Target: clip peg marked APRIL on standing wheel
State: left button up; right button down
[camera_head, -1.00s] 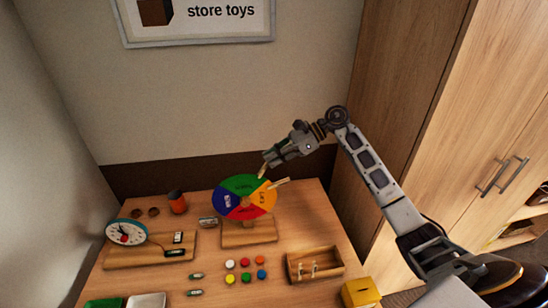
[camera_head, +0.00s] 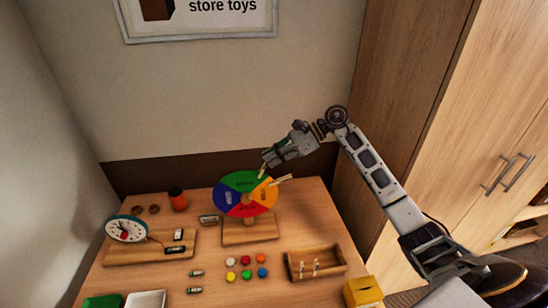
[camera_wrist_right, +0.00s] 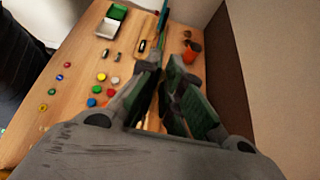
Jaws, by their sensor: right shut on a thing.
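The standing wheel (camera_head: 245,195), with green, blue, red and orange sectors, is upright on a wooden base (camera_head: 250,231). In the right wrist view the wheel (camera_wrist_right: 163,20) shows nearly edge-on beyond the fingers. My right gripper (camera_head: 266,161), coming from the upper right, is shut on a pale wooden peg (camera_head: 262,171) at the wheel's top right rim, by the green sector. I cannot read the peg's mark or tell if it grips the rim. Another peg (camera_head: 281,181) sticks out from the right rim by the orange sector. My left gripper is out of view.
A wooden tray (camera_head: 290,268) with pegs stands front right, near a yellow box (camera_head: 362,291). Several coloured buttons (camera_head: 247,275) lie in front of the wheel. A clock (camera_head: 127,229) stands left, an orange jar (camera_head: 178,199) behind. The wall closes off the back.

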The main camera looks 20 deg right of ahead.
jog(key=c, duration=1.5)
grip_release()
jog(key=shift+d, duration=0.1)
jog(key=v, duration=1.1)
jog(key=shift+d+r, duration=0.3)
jog(key=shift+s, duration=0.1)
jog(key=shift+s+f, duration=0.1)
